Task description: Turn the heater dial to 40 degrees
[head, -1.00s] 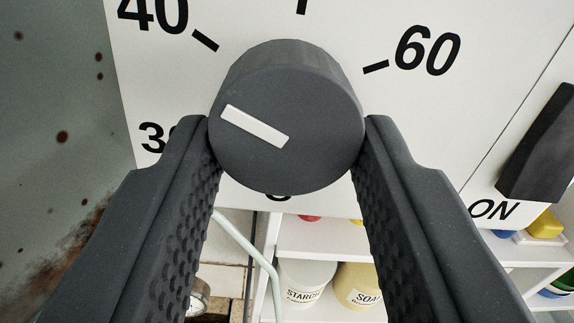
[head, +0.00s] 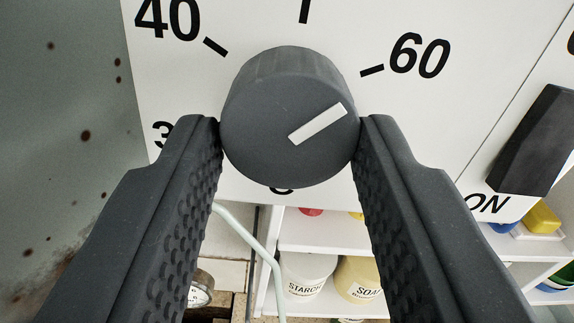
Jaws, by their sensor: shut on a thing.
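The heater dial (head: 263,145) is a round dark grey knob on a white panel (head: 250,25). A partly hidden 3 (head: 160,132) shows at the left, and a mark below the dial is mostly covered. My gripper (head: 290,130) is shut on the dial, one finger on its left side and one on its right.
A dark switch (head: 537,140) with an ON label (head: 488,205) is at the right of the panel. Below are white shelves (head: 320,236) with a STARCH tub (head: 305,277) and a SOAP tub (head: 360,280). A stained grey-green surface (head: 60,120) is at the left.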

